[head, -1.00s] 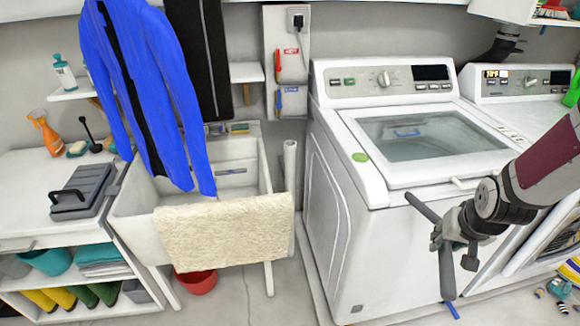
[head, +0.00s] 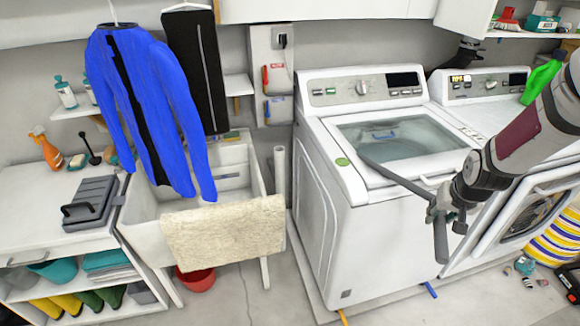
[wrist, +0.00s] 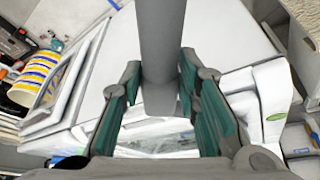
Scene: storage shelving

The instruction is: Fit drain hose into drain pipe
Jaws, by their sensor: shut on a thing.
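The grey drain hose (head: 400,180) is held in my gripper (head: 438,212) in front of the top-loading washer. One end reaches up and left across the washer's lid; the other hangs down below the gripper. In the wrist view the hose (wrist: 162,45) runs between the teal-padded fingers of my gripper (wrist: 160,110), which is shut on it. The white drain pipe (head: 279,175) stands upright between the utility sink and the washer, left of the hose and apart from it. Its top end is in view; its lower part is partly hidden behind the towel.
The washer (head: 330,230) stands between my gripper and the drain pipe. The sink (head: 140,235) has a beige towel (head: 225,230) over its front edge, and a blue jacket (head: 150,110) hangs above. A red bucket (head: 196,280) is below.

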